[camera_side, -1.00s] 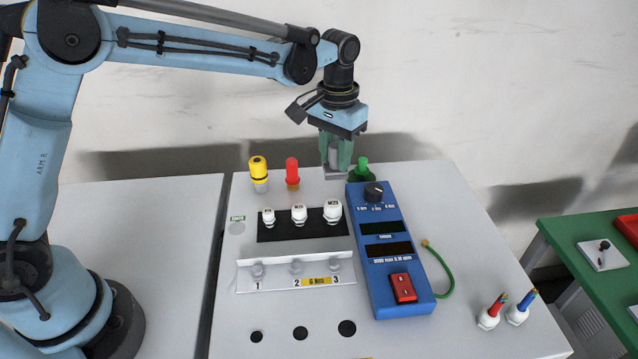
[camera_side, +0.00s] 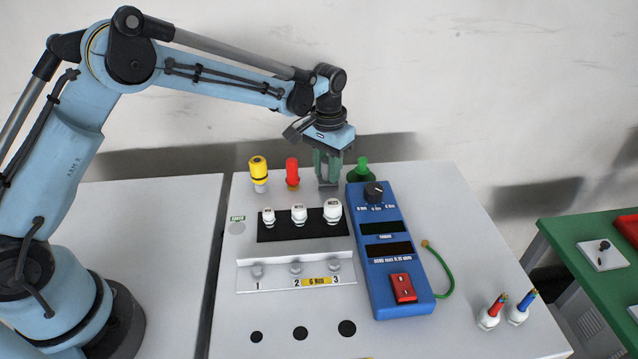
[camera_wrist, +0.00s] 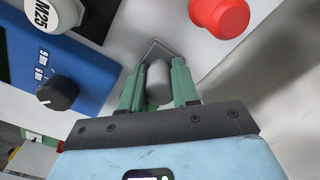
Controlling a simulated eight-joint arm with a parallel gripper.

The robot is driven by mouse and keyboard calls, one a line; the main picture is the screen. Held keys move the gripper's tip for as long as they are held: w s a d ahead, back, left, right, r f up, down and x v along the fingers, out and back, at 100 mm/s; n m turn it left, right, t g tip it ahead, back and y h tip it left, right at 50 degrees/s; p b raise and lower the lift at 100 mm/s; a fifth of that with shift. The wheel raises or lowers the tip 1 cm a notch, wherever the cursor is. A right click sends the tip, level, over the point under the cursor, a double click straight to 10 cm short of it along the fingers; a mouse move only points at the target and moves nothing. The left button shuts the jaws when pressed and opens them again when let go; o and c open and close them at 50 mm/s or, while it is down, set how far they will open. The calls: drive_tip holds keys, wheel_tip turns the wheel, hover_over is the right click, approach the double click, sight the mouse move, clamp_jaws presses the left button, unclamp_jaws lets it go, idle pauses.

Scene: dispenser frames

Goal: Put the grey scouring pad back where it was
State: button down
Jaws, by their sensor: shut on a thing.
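The grey scouring pad (camera_wrist: 158,82) shows in the wrist view as a rounded grey block between my gripper's two green fingers. My gripper (camera_wrist: 159,88) is shut on it. In the side view my gripper (camera_side: 328,182) points down near the back of the grey worktop, between the red-capped item and the green bottle. The pad is mostly hidden by the fingers there. In the wrist view a small thin-rimmed grey square holder (camera_wrist: 153,45) lies just beyond the pad's end. I cannot tell whether the pad touches it.
The red-capped item (camera_side: 292,172) and yellow-capped item (camera_side: 258,172) stand left of my gripper. The green bottle (camera_side: 362,170) and blue meter (camera_side: 388,250) are close on the right. White fittings (camera_side: 299,214) stand on a black strip in front. Clear worktop (camera_side: 450,200) lies right.

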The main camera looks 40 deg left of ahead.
sight(325, 160)
drive_tip(key=shift+f, duration=0.1)
drive_tip(key=c, duration=0.8)
unclamp_jaws()
wheel_tip(325, 160, up, 12)
drive_tip(key=shift+f, duration=0.15)
drive_tip(key=s+a+r+t, duration=0.2)
drive_tip(key=s+r, duration=0.1)
drive_tip(key=s, duration=0.3)
drive_tip(key=s+a+r+t, duration=0.2)
drive_tip(key=s, duration=0.4)
drive_tip(key=shift+s+a+f+t, duration=0.2)
drive_tip(key=shift+s+f+t, duration=0.5)
drive_tip(key=shift+s, duration=0.9)
drive_tip(key=shift+s+a+f+t, duration=0.3)
drive_tip(key=shift+s+f, duration=0.6)
drive_tip(key=shift+s, duration=0.75)
drive_tip(key=shift+s+a+f+t, duration=0.15)
drive_tip(key=shift+s+f+t, duration=0.55)
drive_tip(key=shift+s, duration=0.9)
